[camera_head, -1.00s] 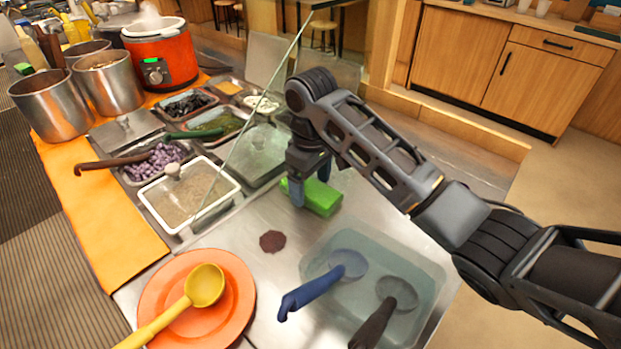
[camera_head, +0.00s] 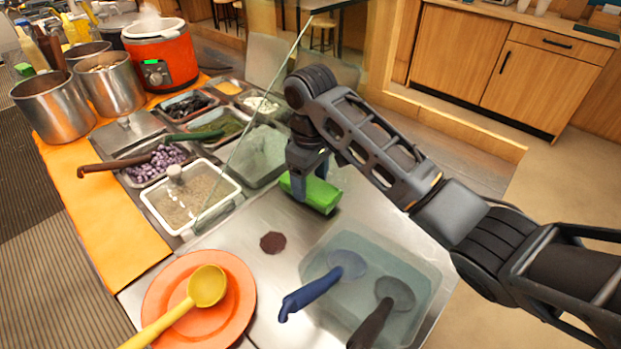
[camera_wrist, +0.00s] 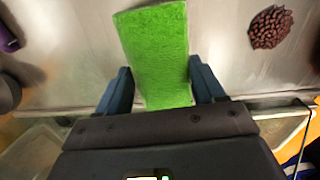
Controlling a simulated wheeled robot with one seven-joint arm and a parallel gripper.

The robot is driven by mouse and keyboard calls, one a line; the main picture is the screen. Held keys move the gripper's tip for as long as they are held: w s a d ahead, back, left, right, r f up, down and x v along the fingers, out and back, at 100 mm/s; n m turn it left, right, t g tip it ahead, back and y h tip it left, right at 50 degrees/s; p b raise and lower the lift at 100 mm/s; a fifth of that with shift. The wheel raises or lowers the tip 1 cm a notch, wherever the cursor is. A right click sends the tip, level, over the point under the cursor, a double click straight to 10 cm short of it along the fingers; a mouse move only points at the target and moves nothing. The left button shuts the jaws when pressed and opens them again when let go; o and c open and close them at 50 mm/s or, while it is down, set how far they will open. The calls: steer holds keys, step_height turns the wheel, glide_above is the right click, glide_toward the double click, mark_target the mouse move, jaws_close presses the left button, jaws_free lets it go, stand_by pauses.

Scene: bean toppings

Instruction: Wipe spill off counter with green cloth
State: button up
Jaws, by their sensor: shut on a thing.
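The green cloth (camera_head: 318,196) is a thick folded block on the steel counter (camera_head: 232,232). My gripper (camera_head: 312,190) points down over it and is shut on it. In the wrist view the cloth (camera_wrist: 158,52) lies between the two blue fingers of my gripper (camera_wrist: 162,88). The spill (camera_head: 273,242) is a small dark reddish-brown round patch on the counter, to the left of and nearer than the cloth. In the wrist view the spill (camera_wrist: 270,27) looks like a heap of beans at the upper right, apart from the cloth.
A clear water bin (camera_head: 425,262) with a blue ladle (camera_head: 312,292) and a dark ladle (camera_head: 380,318) stands near the cloth. An orange plate (camera_head: 240,300) holds a yellow ladle (camera_head: 205,286). A glass guard (camera_head: 262,125) and topping trays (camera_head: 160,215) border the counter at left.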

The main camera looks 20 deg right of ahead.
mark_target(311, 183)
steer(key=shift+r+p, duration=1.6)
steer(key=shift+r, duration=0.25)
steer(key=o, duration=0.5)
steer(key=shift+f, duration=0.1)
steer(key=c, duration=0.5)
